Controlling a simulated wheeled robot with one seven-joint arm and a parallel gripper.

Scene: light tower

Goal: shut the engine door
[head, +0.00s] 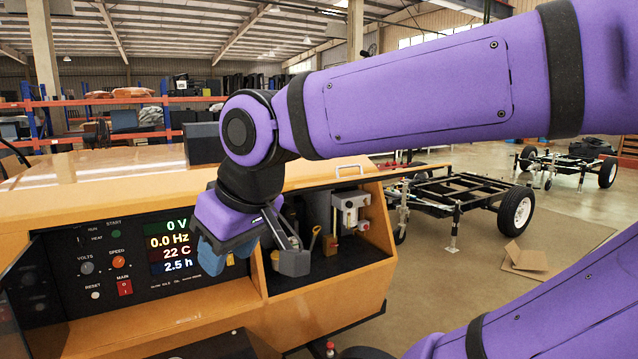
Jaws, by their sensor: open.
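The orange light tower body (325,305) fills the lower left of the head view. Its engine bay (325,268) is open on the right side, and engine parts show inside. An orange panel (345,172) runs along the top edge of this opening; I cannot tell for sure whether it is the engine door. My gripper (252,252) is open and empty, with its fingers pointing down. It is in front of the machine, between the control panel and the bay. It covers the left part of the bay, and my arm hides what lies above it. I see no contact.
The lit control panel (118,262) is left of my gripper. A wheeled trailer frame (455,195) stands behind on the right, with another (570,165) farther back. Flattened cardboard (525,260) lies on the floor. Orange racks (90,103) line the back. Open floor lies to the right.

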